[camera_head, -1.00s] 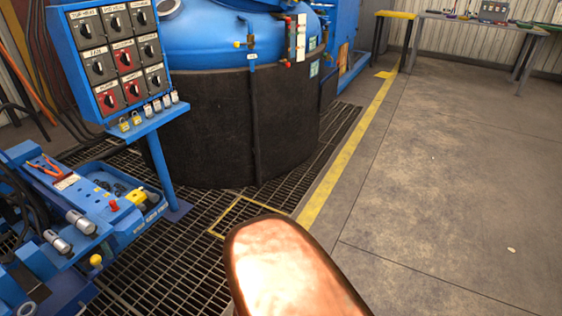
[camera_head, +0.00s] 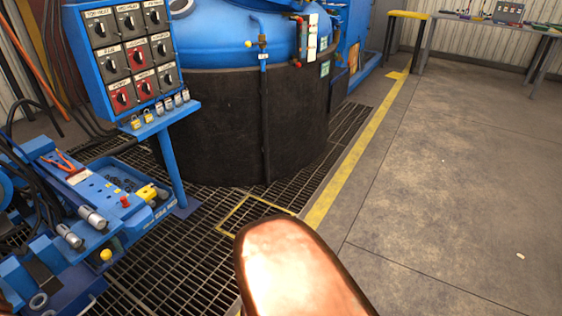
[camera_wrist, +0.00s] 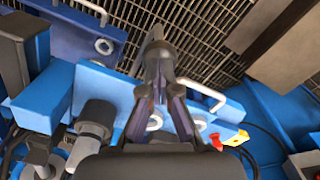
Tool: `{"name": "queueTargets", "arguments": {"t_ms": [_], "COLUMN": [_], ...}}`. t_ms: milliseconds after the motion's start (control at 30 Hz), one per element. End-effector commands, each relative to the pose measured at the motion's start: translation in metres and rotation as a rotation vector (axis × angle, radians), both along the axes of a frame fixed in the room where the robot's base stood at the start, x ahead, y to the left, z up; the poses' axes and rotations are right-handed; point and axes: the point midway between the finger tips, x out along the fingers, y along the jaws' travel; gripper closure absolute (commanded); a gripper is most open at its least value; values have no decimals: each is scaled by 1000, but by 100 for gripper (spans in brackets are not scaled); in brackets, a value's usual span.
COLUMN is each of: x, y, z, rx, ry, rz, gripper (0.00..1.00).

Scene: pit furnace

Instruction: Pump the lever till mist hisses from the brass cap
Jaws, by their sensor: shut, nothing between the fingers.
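My gripper (camera_wrist: 157,50) shows in the wrist view with its fingers closed and empty, above a blue unit with bolt rings and silver handles. I cannot make out my gripper in the head view. I cannot pick out the lever or the brass cap for certain in either view. A blue bench unit (camera_head: 130,213) stands at the lower left of the head view. It carries silver cylinders (camera_head: 93,217), a red knob (camera_head: 124,201) and a yellow part (camera_head: 147,191). A yellow ball (camera_head: 105,255) sits at its front side.
A labelled switch panel (camera_head: 133,55) on a blue post stands behind the bench unit. A large blue and black furnace (camera_head: 220,125) fills the back middle. A grated floor lies around them. A yellow line (camera_head: 350,160) borders open concrete at right. A table (camera_head: 480,22) stands far right.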

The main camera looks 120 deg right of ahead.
Motion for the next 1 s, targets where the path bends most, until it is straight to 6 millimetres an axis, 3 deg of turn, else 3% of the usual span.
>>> {"name": "queueTargets", "arguments": {"t_ms": [367, 567, 900, 1000], "x": [-10, -6, 2, 3], "y": [14, 10, -2, -4], "z": [-69, -52, 11, 22], "rx": [2, -3, -2, 0], "ry": [1, -3, -4, -2], "rz": [0, 0, -1, 0], "gripper": [100, 100, 100, 100]}}
